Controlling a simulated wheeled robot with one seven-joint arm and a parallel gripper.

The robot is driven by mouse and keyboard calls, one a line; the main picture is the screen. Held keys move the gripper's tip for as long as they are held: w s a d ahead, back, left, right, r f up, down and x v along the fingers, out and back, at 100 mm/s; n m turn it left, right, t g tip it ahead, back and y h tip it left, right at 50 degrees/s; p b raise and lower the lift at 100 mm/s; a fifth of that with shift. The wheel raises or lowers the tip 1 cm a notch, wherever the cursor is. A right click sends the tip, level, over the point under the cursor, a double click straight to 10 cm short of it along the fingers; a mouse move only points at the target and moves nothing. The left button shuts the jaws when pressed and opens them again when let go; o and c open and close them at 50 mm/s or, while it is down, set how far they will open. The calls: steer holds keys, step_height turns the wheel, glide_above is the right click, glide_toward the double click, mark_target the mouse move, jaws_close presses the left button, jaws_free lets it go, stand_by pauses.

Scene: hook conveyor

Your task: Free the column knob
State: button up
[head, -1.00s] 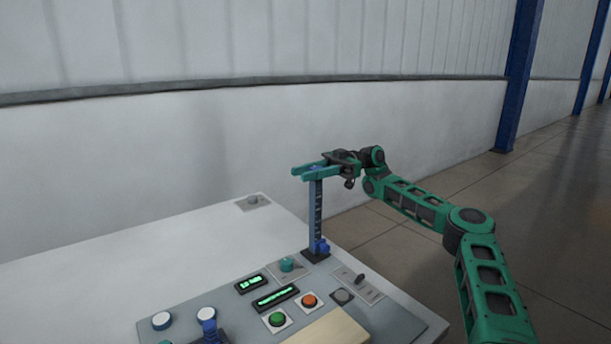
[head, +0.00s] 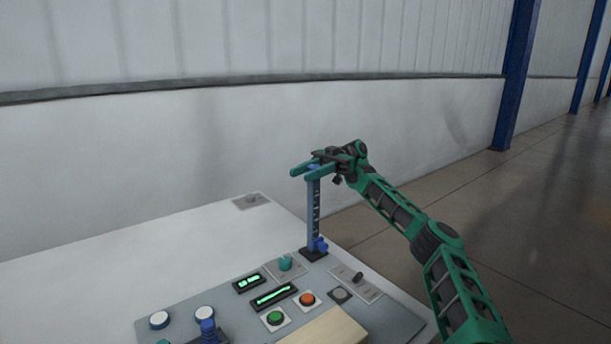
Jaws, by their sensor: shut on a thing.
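A slim blue-grey column (head: 314,212) with marks along its face stands upright on a dark base at the back edge of the control panel. A small blue knob (head: 321,244) sticks out at the right of its foot. My gripper (head: 304,171) is at the column's top, well above that knob. Its green fingers reach in from the right and are shut on the blue column top (head: 314,168), which shows between them. The fingers and palm hide part of the column top.
The panel (head: 180,305) holds a green button (head: 275,318), an orange button (head: 307,299), a teal knob (head: 286,263), lit displays (head: 274,295), white knobs and a blue joystick (head: 207,328). The white tabletop at left is mostly clear.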

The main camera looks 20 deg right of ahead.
steer(key=shift+a+f, duration=0.1)
steer(key=shift+a, duration=0.1)
steer(key=o, duration=1.1)
steer(key=shift+a, duration=0.1)
steer(key=shift+c, duration=0.2)
steer(key=shift+r, duration=0.2)
steer(key=shift+r, duration=0.25)
steer(key=s+a+r, duration=0.6)
steer(key=a+r, duration=0.3)
steer(key=r, duration=0.1)
steer(key=shift+a, duration=0.3)
steer(key=shift+s, duration=0.1)
steer(key=shift+c, duration=0.2)
